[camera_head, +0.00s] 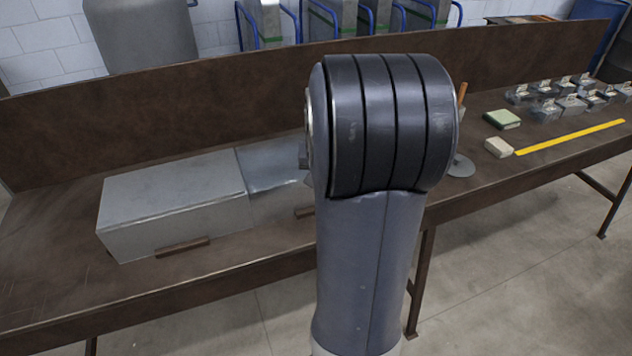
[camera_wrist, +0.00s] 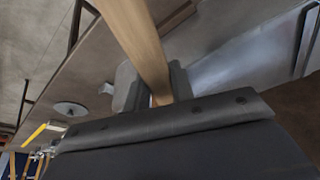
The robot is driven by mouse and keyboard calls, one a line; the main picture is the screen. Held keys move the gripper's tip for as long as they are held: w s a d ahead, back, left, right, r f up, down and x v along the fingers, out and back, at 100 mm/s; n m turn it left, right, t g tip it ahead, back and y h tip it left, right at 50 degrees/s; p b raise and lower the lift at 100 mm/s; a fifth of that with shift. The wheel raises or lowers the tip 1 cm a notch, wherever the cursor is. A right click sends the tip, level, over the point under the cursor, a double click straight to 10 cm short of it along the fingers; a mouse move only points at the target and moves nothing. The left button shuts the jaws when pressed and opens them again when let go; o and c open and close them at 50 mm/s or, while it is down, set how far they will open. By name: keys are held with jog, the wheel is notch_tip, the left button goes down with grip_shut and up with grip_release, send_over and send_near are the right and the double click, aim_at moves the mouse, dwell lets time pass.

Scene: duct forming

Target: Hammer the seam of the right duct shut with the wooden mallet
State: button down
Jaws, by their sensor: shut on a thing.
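Two grey sheet-metal ducts lie on the brown workbench in the head view. The left duct (camera_head: 170,195) shows almost whole; the right duct (camera_head: 268,170) is shinier and partly hidden behind my arm. In the wrist view, a bright metal surface (camera_wrist: 240,62), likely the right duct, lies beyond my gripper. My gripper (camera_wrist: 154,88) is shut on the wooden handle of the mallet (camera_wrist: 138,40). The mallet's head is out of the wrist view, and my gripper is hidden behind my arm in the head view. The seam cannot be made out clearly.
The workbench (camera_head: 50,290) has a raised back board. A brown bar (camera_head: 182,247) lies before the left duct.

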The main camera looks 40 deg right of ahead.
notch_tip(320, 180, up, 9)
jog(key=p, duration=0.6)
jog(key=shift+p, duration=0.3)
jog(key=shift+f, duration=0.15)
jog(key=s+d, duration=0.3)
jog(key=d, duration=0.8)
jog(key=shift+d+f+p, duration=0.15)
jog(key=shift+p, duration=0.3)
jog(key=shift+f, duration=0.1)
